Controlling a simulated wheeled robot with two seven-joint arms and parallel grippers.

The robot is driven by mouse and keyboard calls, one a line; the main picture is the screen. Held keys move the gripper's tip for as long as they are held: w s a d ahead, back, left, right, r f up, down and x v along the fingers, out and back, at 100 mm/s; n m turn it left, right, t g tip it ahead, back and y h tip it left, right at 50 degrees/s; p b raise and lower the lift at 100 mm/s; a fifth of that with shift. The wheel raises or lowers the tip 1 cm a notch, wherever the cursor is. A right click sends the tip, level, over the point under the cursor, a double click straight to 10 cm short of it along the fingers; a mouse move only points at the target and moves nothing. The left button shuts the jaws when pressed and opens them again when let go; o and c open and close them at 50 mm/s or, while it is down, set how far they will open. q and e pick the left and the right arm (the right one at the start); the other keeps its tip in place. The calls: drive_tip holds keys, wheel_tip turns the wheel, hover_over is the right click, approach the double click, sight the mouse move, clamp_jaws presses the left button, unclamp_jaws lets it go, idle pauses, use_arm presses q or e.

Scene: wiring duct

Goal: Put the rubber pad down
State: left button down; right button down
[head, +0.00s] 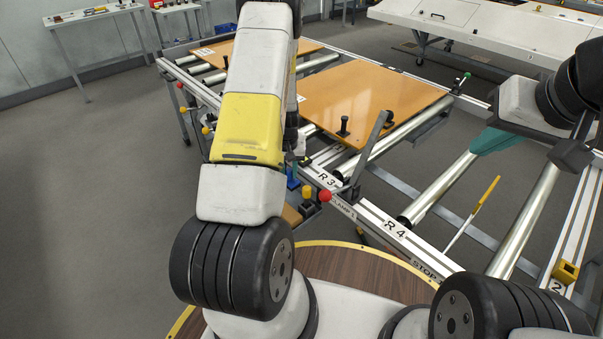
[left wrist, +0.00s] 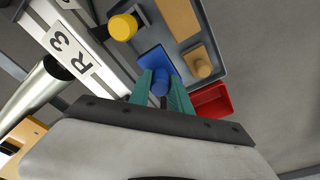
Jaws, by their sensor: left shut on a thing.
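My left gripper (left wrist: 162,84) has its teal fingers shut on the round blue knob of a blue pad (left wrist: 153,60) in the left wrist view. The flat blue part lies at the near end of a grey tray (left wrist: 213,32); I cannot tell whether it touches the tray floor. In the head view a bit of blue (head: 293,179) shows below my left arm, which hides most of the gripper. My right gripper (head: 490,143) is at the right over the rollers, its teal fingers seen from the side, with no held thing visible.
Beside the pad are a yellow knob (left wrist: 123,26), a tan block with a knob (left wrist: 199,63) and a red bin (left wrist: 212,99). The rail marked R3 (left wrist: 80,62) runs close by on the left. A red ball-topped lever (head: 325,195) stands near my left gripper.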

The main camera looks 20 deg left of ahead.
use_arm(q)
wheel_tip(320, 180, down, 8)
drive_tip(key=shift+f, duration=0.25)
drive_tip(key=c, duration=1.2)
unclamp_jaws()
drive_tip(key=shift+f, duration=0.15)
